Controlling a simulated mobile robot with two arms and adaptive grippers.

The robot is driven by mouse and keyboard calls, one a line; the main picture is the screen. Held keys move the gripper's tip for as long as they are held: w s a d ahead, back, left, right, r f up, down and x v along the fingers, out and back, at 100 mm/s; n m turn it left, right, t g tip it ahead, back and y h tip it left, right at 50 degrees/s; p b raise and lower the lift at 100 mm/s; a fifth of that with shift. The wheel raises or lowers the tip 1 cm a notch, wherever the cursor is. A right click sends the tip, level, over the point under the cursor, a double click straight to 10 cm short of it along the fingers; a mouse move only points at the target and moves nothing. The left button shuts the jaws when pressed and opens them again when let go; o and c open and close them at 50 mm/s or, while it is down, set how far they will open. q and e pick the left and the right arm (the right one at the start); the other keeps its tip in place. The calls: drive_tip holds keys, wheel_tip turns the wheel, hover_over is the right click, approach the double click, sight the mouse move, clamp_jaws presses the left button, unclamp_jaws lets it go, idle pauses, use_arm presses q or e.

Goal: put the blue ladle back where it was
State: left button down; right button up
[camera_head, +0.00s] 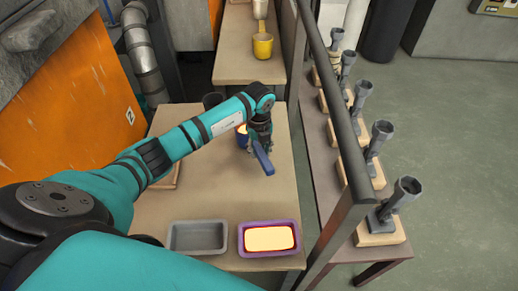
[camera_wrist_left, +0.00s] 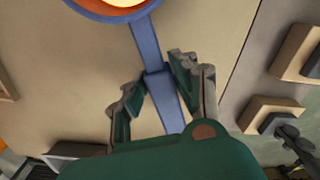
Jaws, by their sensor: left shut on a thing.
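The blue ladle shows in the head view as a blue handle (camera_head: 262,158) sticking out below my left gripper (camera_head: 257,142), over the middle of the beige table (camera_head: 200,205). Its bowl (camera_head: 242,135) is partly hidden behind the gripper. In the left wrist view the blue handle (camera_wrist_left: 146,42) runs down from the bowl, which holds glowing yellow-orange stuff, at the top edge. The left gripper's fingers (camera_wrist_left: 156,85) are on either side of the handle and shut on it. Whether the ladle touches the table is unclear. My right gripper is not in view.
A grey tray (camera_head: 171,237) and a purple tray (camera_head: 240,240) with glowing yellow contents stand at the table's near edge. A dark rail (camera_head: 340,120) runs along the right, with several grey tools on wooden blocks beyond.

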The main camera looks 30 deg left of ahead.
use_arm(q)
drive_tip(key=c, duration=1)
unclamp_jaws()
drive_tip(key=shift+f, duration=0.1)
drive_tip(key=shift+r, duration=0.3)
wheel_tip(320, 180, up, 12)
drive_tip(key=shift+s+f, duration=0.1)
